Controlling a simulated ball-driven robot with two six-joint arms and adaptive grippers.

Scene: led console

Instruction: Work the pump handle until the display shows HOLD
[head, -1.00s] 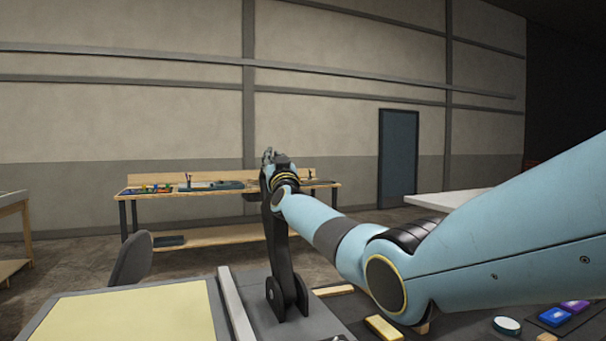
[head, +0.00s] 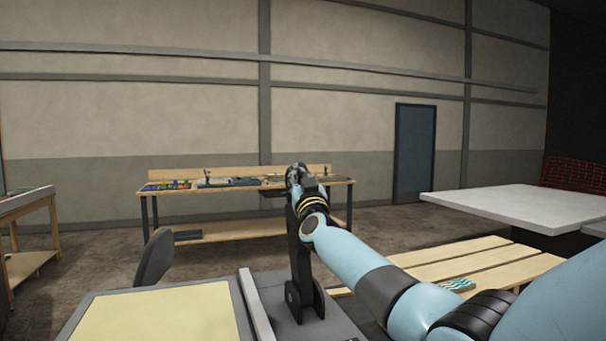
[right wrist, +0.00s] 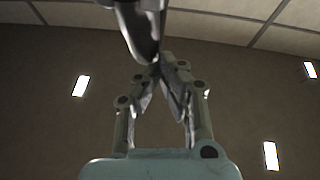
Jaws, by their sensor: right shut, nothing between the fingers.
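The pump handle (head: 301,262) is a dark lever that stands nearly upright from its pivot on the console (head: 273,291), tilted slightly left at the top. My right gripper (head: 295,174) is at the handle's upper end, with its arm coming in from the right. In the right wrist view the fingers of the right gripper (right wrist: 166,68) come together at their tips, shut and empty. A dark part, seemingly the handle (right wrist: 143,28), hangs in front of the tips; contact cannot be told. No display text is readable. My left gripper is not in view.
A pale yellow panel (head: 160,319) lies left of the handle, beside a light rail (head: 256,307). A chair back (head: 155,257) stands behind it. Slatted wood (head: 480,263) and a white table (head: 520,205) are at right. A workbench (head: 235,186) stands by the wall.

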